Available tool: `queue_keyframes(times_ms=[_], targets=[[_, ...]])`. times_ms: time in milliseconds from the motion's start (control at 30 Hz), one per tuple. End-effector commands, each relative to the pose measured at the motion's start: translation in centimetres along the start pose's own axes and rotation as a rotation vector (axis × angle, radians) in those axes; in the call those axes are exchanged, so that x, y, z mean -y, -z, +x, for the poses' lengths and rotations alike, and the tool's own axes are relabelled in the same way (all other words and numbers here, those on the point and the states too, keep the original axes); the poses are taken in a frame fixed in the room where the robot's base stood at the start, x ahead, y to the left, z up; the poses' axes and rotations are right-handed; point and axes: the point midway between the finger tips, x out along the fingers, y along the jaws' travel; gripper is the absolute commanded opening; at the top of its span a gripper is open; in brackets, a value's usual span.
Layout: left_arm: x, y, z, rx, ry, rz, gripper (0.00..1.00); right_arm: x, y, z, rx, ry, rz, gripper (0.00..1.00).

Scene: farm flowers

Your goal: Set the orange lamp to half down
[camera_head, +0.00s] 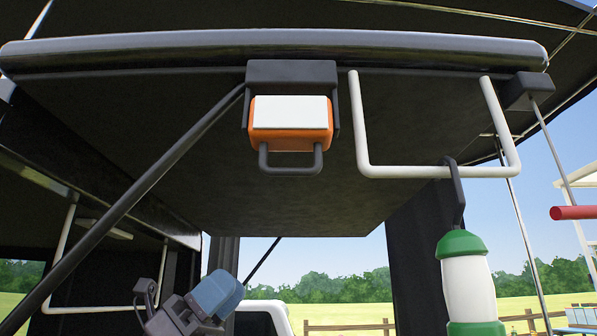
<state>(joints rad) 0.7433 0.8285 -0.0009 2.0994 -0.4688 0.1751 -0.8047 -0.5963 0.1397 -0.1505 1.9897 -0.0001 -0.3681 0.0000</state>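The orange lamp (290,135) hangs under the dark canopy at the top centre. It has an orange body, a white front panel that faces me, and a dark handle loop (290,162) below. A dark bracket (292,72) holds it at the top and sides. My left gripper (192,303) is at the bottom left, well below the lamp and apart from it. Its grey and blue-grey parts show, but not clearly enough to tell if it is open or shut. My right gripper is not in view.
A white bar frame (430,171) hangs right of the lamp. A green and white lantern (467,280) hangs from it on a dark hook. A dark strut (130,200) slants across the left. A red bar (575,212) shows at the right edge. Open air lies below the lamp.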

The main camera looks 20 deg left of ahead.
Motion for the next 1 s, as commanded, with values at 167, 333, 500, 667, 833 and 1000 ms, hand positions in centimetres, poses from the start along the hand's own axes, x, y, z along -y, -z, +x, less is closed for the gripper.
queue_keyframes(times_ms=[167,333,500,667,833,1000], targets=[[5.1,-2.3,3.5,-0.047,0.137,0.224,0.38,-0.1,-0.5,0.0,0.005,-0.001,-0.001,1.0],[7.0,-3.1,4.6,-0.061,0.185,0.31,0.38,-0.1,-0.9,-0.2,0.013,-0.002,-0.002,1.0],[7.5,-3.1,6.0,-0.061,0.191,0.317,0.38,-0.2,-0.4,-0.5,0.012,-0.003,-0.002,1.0],[8.0,-3.0,8.6,-0.06,0.192,0.316,0.38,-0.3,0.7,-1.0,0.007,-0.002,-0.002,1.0],[8.4,-2.8,11.4,-0.061,0.191,0.314,0.38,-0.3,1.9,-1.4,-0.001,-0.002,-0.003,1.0],[8.7,-2.5,13.7,-0.06,0.188,0.313,0.38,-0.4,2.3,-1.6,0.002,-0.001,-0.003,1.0]])
